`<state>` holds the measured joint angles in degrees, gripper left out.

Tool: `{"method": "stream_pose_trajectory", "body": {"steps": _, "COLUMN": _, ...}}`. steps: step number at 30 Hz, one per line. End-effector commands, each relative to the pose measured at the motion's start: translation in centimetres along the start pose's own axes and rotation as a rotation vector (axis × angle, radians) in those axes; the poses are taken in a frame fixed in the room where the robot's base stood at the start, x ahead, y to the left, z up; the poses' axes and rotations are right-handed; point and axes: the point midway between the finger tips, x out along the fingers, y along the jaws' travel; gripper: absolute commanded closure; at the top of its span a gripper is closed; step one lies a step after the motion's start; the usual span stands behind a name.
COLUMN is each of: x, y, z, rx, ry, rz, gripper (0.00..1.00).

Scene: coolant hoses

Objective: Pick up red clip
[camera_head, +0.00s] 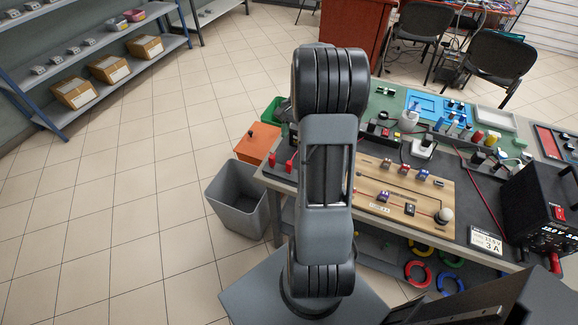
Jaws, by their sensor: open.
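Two small red upright pieces, which look like red clips, stand at the left end of the workbench, one at the corner (273,160) and the other (289,166) just right of it. They are too small to tell in detail which is the red clip. My arm rises through the middle of the picture, to the right of these pieces, and covers part of the bench. My gripper does not show.
The workbench (466,205) carries a wooden board (425,199) with small parts, and a black power supply (540,205) with red leads at right. A grey bin (238,190) and orange box (258,143) stand left of it. Floor at left is clear.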

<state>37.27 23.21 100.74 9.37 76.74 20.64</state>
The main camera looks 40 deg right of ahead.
Motion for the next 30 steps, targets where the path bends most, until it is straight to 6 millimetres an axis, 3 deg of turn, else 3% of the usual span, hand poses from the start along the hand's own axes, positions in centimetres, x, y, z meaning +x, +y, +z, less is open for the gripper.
{"method": "stream_pose_trajectory", "body": {"steps": 9, "x": 5.5, "y": 0.1, "z": 0.0, "rx": 0.003, "ry": -0.006, "rz": 0.002, "gripper": 0.49}}
{"method": "stream_pose_trajectory", "body": {"steps": 19, "x": 7.7, "y": 0.0, "z": 0.1, "rx": 0.001, "ry": -0.004, "rz": 0.002, "gripper": 0.49}}
{"method": "stream_pose_trajectory", "body": {"steps": 30, "x": 12.0, "y": 0.0, "z": 0.2, "rx": 0.002, "ry": -0.004, "rz": 0.002, "gripper": 0.49}}
